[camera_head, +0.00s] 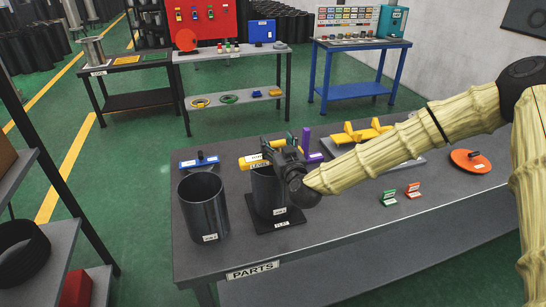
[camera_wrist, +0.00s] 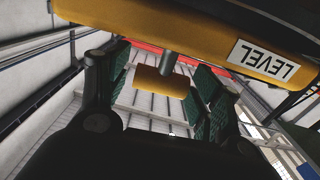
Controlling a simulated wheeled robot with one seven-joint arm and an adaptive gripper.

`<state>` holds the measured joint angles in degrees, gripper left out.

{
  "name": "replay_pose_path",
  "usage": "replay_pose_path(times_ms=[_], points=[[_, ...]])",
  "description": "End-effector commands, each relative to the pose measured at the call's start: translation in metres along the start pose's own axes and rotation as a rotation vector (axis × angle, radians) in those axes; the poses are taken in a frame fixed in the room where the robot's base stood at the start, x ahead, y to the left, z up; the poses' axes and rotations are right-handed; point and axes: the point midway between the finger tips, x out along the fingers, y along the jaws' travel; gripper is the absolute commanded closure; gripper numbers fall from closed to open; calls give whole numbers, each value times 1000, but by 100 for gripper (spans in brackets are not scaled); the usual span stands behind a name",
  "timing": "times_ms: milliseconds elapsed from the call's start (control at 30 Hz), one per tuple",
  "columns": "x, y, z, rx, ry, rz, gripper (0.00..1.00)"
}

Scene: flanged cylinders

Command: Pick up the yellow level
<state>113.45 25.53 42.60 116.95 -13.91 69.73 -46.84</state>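The yellow level (camera_head: 250,161) is at the rear of the dark can in the head view, partly hidden by my gripper (camera_head: 297,139). In the wrist view the level's body (camera_wrist: 190,35) crosses the top, very close, with its LEVEL label upside down. A grey pin joins it to a smaller yellow piece (camera_wrist: 158,82), seen between the green-padded fingers of my gripper (camera_wrist: 162,78). The fingers are apart. A gap shows between the left finger and the yellow piece; contact on the right cannot be told.
A dark open can (camera_head: 203,207) stands left on the grey table (camera_head: 340,225). A second can (camera_head: 268,192) on a black base is below my gripper. A blue tool (camera_head: 199,162), a purple part (camera_head: 306,137), yellow brackets (camera_head: 362,132) and an orange disc (camera_head: 470,160) lie nearby.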

Motion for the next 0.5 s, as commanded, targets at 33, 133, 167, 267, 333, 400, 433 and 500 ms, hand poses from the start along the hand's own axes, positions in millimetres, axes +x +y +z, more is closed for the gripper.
replay_pose_path(times_ms=[33,133,167,267,333,400,433,500], points=[[0,0,0,0,0,0,58],[0,0,-1,0,1,1,72],[0,0,-1,0,1,1,78],[0,0,-1,0,1,1,78],[0,0,-1,0,1,1,78],[0,0,-2,0,2,1,78],[0,0,-2,0,2,1,78],[0,0,-4,0,2,1,78]])
